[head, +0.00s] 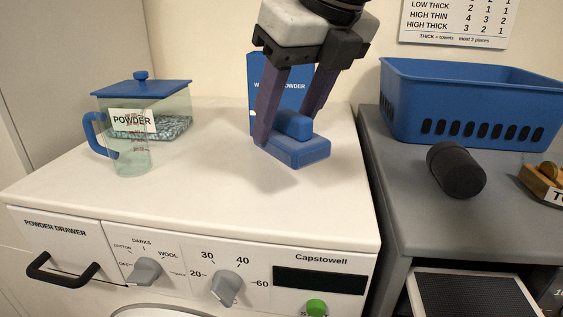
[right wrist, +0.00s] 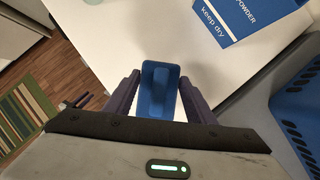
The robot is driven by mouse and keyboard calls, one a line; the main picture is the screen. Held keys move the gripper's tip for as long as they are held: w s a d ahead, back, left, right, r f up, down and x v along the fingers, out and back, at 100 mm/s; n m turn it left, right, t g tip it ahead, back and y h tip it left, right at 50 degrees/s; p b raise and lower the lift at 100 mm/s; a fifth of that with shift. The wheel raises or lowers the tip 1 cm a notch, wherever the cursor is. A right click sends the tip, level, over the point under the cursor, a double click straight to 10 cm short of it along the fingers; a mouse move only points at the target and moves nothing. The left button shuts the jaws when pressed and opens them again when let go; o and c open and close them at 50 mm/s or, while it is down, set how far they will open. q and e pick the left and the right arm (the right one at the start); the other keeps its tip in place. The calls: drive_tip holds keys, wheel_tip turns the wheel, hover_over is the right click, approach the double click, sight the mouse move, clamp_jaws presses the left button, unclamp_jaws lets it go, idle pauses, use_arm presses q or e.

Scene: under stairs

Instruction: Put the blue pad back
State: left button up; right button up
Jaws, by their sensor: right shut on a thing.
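The blue pad (head: 297,152) is a flat block with a raised grip on top, at the back right of the washing machine's white top (head: 215,185). My right gripper (head: 285,122) comes down from above, its two purple fingers shut on the pad's raised grip. In the right wrist view the pad (right wrist: 160,90) sits between the two fingers (right wrist: 160,100). I cannot tell whether the pad touches the top or hangs just above it. My left gripper is in neither view.
A blue powder box (head: 262,75) stands behind the pad. A lidded powder container (head: 172,110) and a jug (head: 130,150) stand at the left. On the grey counter are a blue basket (head: 460,100) and a black cylinder (head: 456,170). The top's front middle is clear.

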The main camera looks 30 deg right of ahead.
sight(305, 118)
drive_tip(key=shift+s+f, duration=0.1)
drive_tip(key=shift+f, duration=0.7)
drive_tip(key=shift+f+b, duration=0.3)
drive_tip(key=shift+f, duration=2.2)
drive_tip(key=o, duration=1.4)
drive_tip(key=shift+r, duration=0.15)
drive_tip(key=shift+r+p, duration=0.2)
drive_tip(key=shift+p, duration=0.25)
drive_tip(key=v, duration=1.1)
drive_tip(key=shift+s+r, duration=0.15)
drive_tip(key=shift+r, duration=0.15)
